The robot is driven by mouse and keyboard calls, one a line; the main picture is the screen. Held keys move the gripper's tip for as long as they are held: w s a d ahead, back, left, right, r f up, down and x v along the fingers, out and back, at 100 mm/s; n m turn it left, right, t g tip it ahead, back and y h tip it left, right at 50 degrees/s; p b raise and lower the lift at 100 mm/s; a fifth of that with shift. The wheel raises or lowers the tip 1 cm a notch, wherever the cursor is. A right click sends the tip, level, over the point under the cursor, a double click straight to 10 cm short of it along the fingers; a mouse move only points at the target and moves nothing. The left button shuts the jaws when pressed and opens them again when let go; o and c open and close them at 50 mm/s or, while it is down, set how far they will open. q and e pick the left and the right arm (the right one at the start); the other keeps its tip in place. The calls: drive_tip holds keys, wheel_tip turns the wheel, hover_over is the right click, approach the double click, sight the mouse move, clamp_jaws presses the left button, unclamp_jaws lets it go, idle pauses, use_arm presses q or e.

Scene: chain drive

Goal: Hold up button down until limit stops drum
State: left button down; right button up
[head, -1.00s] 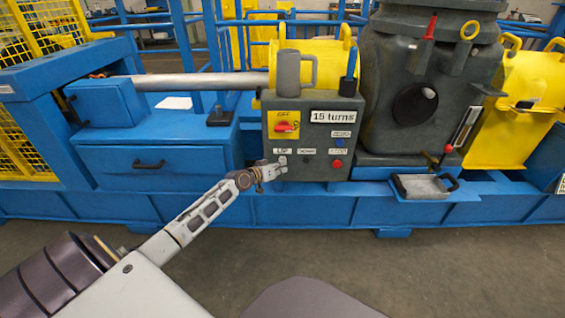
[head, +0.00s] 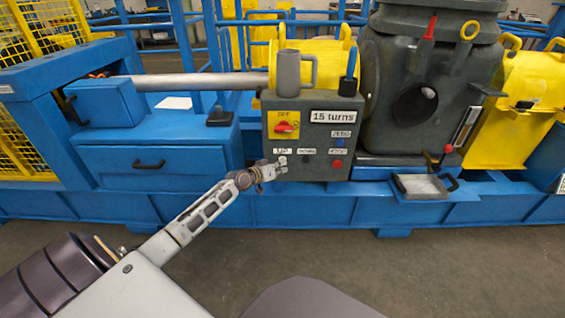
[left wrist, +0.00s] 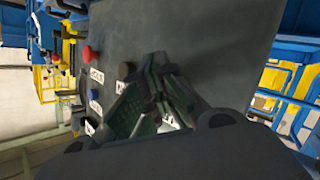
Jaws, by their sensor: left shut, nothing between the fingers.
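The grey control box (head: 318,120) stands on the blue machine frame. It has a red rotary switch on a yellow plate (head: 285,125), a "15 turns" display (head: 332,117), a blue button (head: 340,142) and a red button (head: 336,164). Small labels sit in a row below the switch. My left gripper (head: 280,164) is shut and empty, with its fingertips at the lower left of the panel under the leftmost label. The up button there is hidden behind the fingertips. In the left wrist view the shut fingers (left wrist: 160,95) reach the panel face; contact is not clear. My right gripper is out of view.
A grey mug (head: 288,70) stands on top of the box, beside a blue-handled tool (head: 348,78). The dark gear housing (head: 415,100) and a small tray (head: 422,187) are to the right. The floor in front is clear.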

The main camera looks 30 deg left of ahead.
use_arm(q)
drive_tip(key=shift+s, duration=0.2)
idle(0.5)
drive_tip(key=shift+s+d+p, duration=0.45)
drive_tip(key=shift+s+p, duration=0.15)
drive_tip(key=shift+p, duration=0.15)
drive_tip(key=shift+s+d, duration=0.1)
drive_tip(key=shift+s, duration=0.05)
drive_tip(key=s+p, duration=0.1)
drive_tip(key=s+d+p, duration=0.2)
drive_tip(key=s, duration=0.1)
drive_tip(key=shift+d+p, duration=0.25)
drive_tip(key=shift+p, duration=0.1)
idle(0.6)
